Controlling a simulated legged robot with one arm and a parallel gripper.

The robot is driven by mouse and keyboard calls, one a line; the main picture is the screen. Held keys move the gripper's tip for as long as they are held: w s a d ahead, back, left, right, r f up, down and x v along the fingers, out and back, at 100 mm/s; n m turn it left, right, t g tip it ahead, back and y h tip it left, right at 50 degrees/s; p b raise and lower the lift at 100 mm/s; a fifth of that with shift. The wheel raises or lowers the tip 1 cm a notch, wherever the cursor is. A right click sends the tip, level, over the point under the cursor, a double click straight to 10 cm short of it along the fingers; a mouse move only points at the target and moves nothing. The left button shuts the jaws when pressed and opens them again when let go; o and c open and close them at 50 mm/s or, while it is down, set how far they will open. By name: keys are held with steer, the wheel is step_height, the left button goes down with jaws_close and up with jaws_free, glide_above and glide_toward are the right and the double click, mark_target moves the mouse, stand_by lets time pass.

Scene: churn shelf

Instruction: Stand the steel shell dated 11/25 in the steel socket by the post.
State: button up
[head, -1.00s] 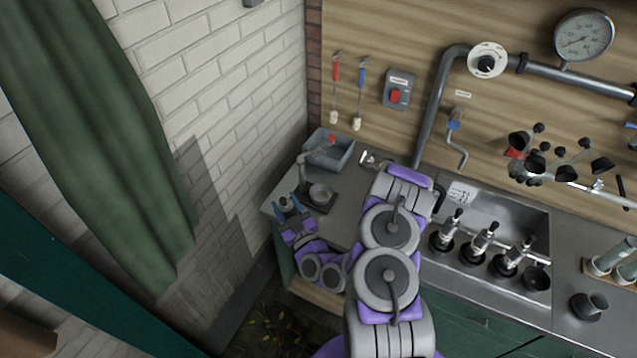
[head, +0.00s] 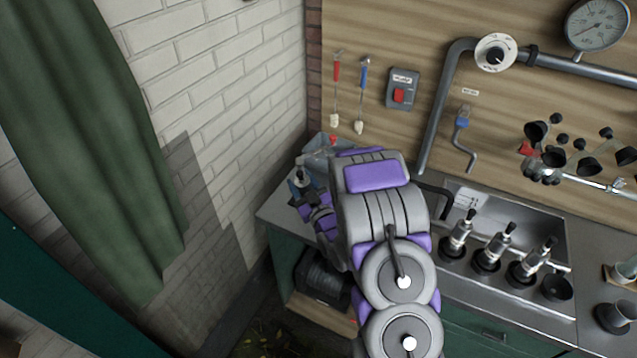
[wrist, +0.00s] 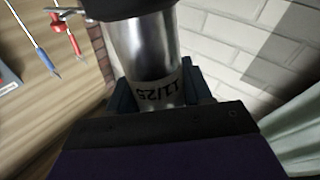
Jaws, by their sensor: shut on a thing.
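The steel shell (wrist: 150,50) is held in my gripper (wrist: 160,98). In the wrist view its date 11/25 reads upside down near the jaws, and a dark part caps its far end. In the head view my gripper (head: 304,190) is at the left end of the counter, beside the wall, with the shell small between its jaws. The steel socket and the lower part of its post are hidden behind my arm now; a red piece (head: 333,140) shows just above the arm.
Several shells (head: 492,247) stand in black cups at the sink, with an empty black cup (head: 557,287) at the right. A grey bin (head: 318,146) is partly hidden behind my arm. The brick wall (head: 215,90) and green curtain (head: 95,130) are on the left.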

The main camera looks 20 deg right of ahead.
steer(key=w+d+f+m+b, duration=0.1)
steer(key=w+d+f, duration=0.1)
steer(key=w+d+f+m+g+b, duration=0.1)
steer(key=w+d+f, duration=0.1)
steer(key=d, duration=0.1)
steer(key=w+d+f+m+g+b, duration=0.1)
steer(key=w+d+f+b, duration=0.1)
steer(key=d, duration=0.1)
steer(key=shift+w+d+f, duration=0.2)
steer(key=shift+f, duration=0.2)
steer(key=o, duration=1)
